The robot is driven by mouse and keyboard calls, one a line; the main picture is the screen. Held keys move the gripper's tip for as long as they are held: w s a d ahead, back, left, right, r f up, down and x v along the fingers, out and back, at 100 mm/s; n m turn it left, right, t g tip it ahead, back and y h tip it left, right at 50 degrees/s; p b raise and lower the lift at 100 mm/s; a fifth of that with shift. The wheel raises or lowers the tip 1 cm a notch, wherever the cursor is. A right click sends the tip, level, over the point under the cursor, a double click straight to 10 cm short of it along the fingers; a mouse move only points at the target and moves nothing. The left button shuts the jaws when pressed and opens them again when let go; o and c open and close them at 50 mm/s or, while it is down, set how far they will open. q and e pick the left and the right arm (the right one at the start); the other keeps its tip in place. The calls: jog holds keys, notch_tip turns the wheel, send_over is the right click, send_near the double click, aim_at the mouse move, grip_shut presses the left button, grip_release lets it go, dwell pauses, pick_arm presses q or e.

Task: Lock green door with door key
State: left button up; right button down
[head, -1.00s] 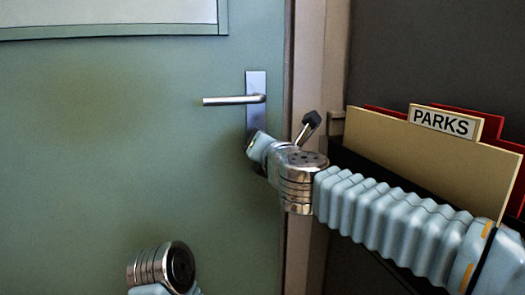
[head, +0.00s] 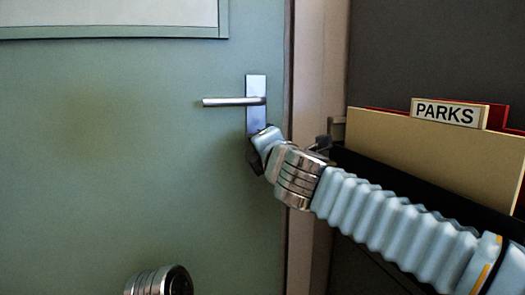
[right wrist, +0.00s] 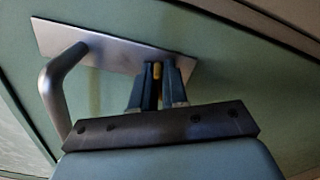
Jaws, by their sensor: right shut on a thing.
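The green door (head: 120,130) looks closed against its frame. Its metal plate (head: 256,88) carries a lever handle (head: 232,101) that points left and lies level. My right gripper (right wrist: 160,72) is at the lower end of the plate, below the lever. It is shut on a small yellow piece, seemingly the door key (right wrist: 157,71), mostly hidden between the fingers. The keyhole is hidden, so I cannot tell whether the key is in it. In the head view the right gripper (head: 259,143) covers the plate's bottom.
A pale door frame (head: 315,80) runs down right of the plate. Right of it, a dark wall holder (head: 350,165) carries folders (head: 430,150) labelled PARKS, close behind my right arm. The door surface left of the handle is clear.

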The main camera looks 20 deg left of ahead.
jog(key=shift+f+m+b, duration=0.3)
jog(key=shift+m+b, duration=0.8)
jog(key=shift+m, duration=0.1)
jog(key=shift+m+b, duration=0.75)
jog(key=shift+m, duration=0.35)
jog(key=shift+r+m, duration=0.15)
jog(key=shift+m, duration=0.45)
jog(key=shift+r, duration=0.1)
jog(key=c, duration=1.2)
grip_release()
